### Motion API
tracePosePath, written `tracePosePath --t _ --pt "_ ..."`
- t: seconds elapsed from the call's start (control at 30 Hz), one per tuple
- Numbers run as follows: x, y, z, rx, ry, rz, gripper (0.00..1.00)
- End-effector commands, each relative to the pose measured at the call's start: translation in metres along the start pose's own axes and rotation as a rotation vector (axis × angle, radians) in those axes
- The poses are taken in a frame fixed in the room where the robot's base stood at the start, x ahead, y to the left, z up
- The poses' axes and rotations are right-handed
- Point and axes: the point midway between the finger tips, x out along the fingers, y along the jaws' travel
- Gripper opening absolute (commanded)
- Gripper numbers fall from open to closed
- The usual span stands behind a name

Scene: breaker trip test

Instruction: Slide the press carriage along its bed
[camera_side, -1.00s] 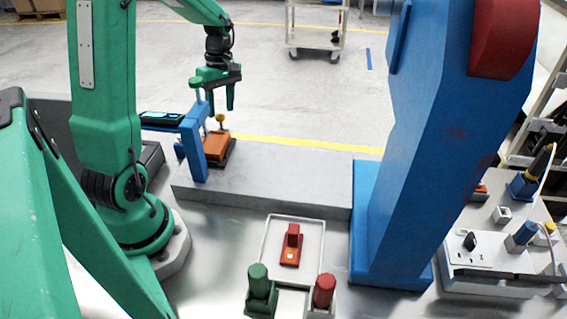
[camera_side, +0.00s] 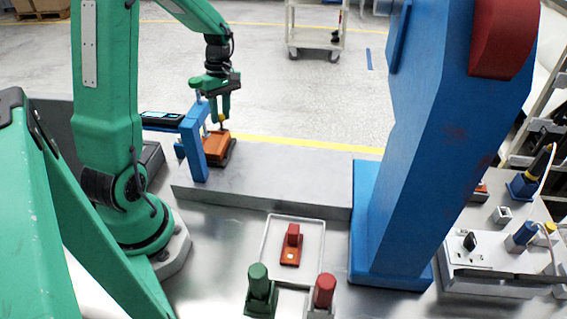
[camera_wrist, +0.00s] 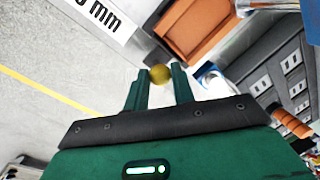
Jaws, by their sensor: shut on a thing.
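The orange press carriage (camera_side: 215,147) sits at the left end of the grey bed (camera_side: 285,178), partly behind a blue frame (camera_side: 194,142). A yellow ball knob (camera_wrist: 160,74) stands up from the carriage. My gripper (camera_side: 219,117) is above the carriage with its fingers down at the knob. In the wrist view my gripper (camera_wrist: 160,85) is shut on the knob, which shows between the two fingertips. The orange carriage also shows in the wrist view (camera_wrist: 198,32), just beyond the knob.
The bed is clear to the right of the carriage, up to a big blue press column (camera_side: 405,190). In front lie a tray with a red-orange switch part (camera_side: 291,246), a green button (camera_side: 259,285) and a red button (camera_side: 324,290). An outlet box (camera_side: 475,255) stands at right.

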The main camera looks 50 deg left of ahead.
Motion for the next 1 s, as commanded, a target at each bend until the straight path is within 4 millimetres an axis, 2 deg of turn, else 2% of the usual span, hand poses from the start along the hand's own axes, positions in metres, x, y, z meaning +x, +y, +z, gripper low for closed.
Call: tracePosePath --t 0.27,0.47,1.0 --pt "-0.001 0.009 0.012 0.004 0.007 -0.001 0.0" --pt "-0.002 0.025 0.036 0.006 0.018 -0.01 0.0" --pt "-0.006 0.093 0.141 0.007 0.069 -0.023 0.0"
